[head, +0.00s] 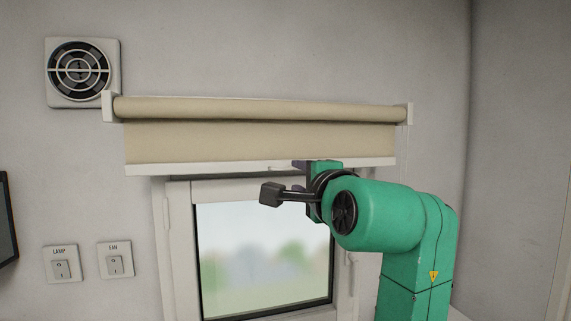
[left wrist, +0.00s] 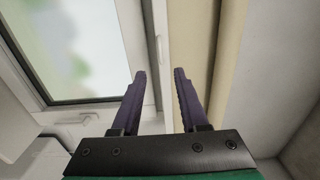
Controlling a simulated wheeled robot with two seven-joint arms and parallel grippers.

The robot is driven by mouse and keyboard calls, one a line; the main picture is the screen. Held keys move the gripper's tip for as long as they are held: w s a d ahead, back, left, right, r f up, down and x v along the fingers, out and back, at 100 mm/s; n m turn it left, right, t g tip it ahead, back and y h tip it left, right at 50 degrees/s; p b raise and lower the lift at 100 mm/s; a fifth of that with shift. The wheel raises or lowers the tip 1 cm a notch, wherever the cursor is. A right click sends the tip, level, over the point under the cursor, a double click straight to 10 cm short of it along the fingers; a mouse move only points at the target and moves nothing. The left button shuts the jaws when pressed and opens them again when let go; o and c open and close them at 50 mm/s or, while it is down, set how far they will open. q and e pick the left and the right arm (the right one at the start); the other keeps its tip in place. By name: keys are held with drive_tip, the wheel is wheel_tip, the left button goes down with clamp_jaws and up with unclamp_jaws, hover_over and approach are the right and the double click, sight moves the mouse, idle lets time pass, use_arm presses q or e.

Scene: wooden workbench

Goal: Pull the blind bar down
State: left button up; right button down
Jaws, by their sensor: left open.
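The blind bar (head: 215,168) is a white strip along the bottom edge of the beige blind (head: 250,143), which hangs a short way below its roller. My left gripper (head: 300,165) is at the bar, right of its middle, partly hidden by my green arm. In the left wrist view my left gripper (left wrist: 160,72) has its two purple fingers apart. The white bar (left wrist: 160,40) runs up the picture, seen in the gap between them. I cannot tell whether the fingers touch it. My right gripper is not in view.
A window (head: 262,250) is below the blind. A vent (head: 81,71) is at the upper left, and the lamp switch (head: 61,268) and fan switch (head: 114,262) are at the lower left. A dark screen edge (head: 6,220) shows at far left.

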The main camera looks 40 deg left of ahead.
sight(284, 169)
use_arm(q)
drive_tip(key=p+x, duration=0.3)
drive_tip(key=x, duration=0.6)
drive_tip(key=shift+a+r, duration=0.1)
drive_tip(key=shift+a, duration=0.3)
drive_tip(key=shift+w+a, duration=0.15)
drive_tip(key=shift+w, duration=0.1)
clamp_jaws()
idle(0.4)
